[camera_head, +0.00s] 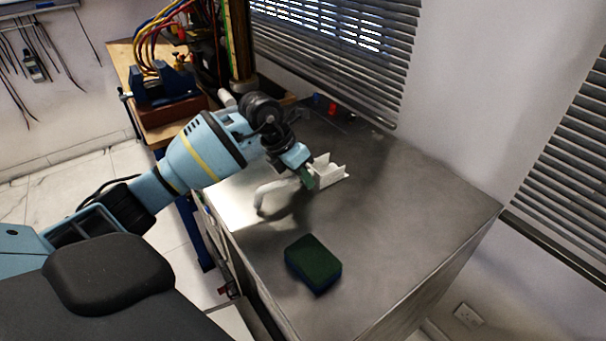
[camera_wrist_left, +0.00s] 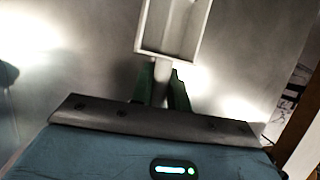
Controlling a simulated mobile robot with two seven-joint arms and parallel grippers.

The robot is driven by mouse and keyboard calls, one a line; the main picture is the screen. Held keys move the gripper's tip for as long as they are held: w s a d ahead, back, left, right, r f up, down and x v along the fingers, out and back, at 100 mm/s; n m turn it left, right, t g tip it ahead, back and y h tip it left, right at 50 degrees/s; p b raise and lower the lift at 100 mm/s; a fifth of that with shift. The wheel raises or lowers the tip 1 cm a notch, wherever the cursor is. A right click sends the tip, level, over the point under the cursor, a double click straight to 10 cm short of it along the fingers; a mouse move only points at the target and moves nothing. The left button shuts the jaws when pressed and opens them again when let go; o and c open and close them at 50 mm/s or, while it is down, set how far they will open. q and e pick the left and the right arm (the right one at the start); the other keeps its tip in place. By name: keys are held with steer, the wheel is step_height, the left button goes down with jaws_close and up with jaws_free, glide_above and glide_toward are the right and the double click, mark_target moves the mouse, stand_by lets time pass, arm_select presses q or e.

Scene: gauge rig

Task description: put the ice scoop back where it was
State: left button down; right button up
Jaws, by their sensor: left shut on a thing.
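The ice scoop (camera_head: 330,171) is pale, with a square open pan and a long handle (camera_head: 270,190) that bends down at its left end. My left gripper (camera_head: 307,179) is shut on the handle close to the pan, over the metal worktop (camera_head: 410,215). In the left wrist view the handle sits between the two green fingers (camera_wrist_left: 163,88), and the pan (camera_wrist_left: 173,28) extends beyond them. I cannot tell whether the scoop touches the worktop or hangs just above it. My right gripper is not in view.
A dark green and blue sponge-like block (camera_head: 313,263) lies near the worktop's front. Small red and blue items (camera_head: 325,103) are at the back by the blinds (camera_head: 345,50). A wooden bench (camera_head: 130,65) with a blue vise and cables stands behind left. The worktop's right side is clear.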

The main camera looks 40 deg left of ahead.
arm_select(q)
steer(key=c, duration=1.3)
jaws_free()
steer(key=shift+v, duration=3.9)
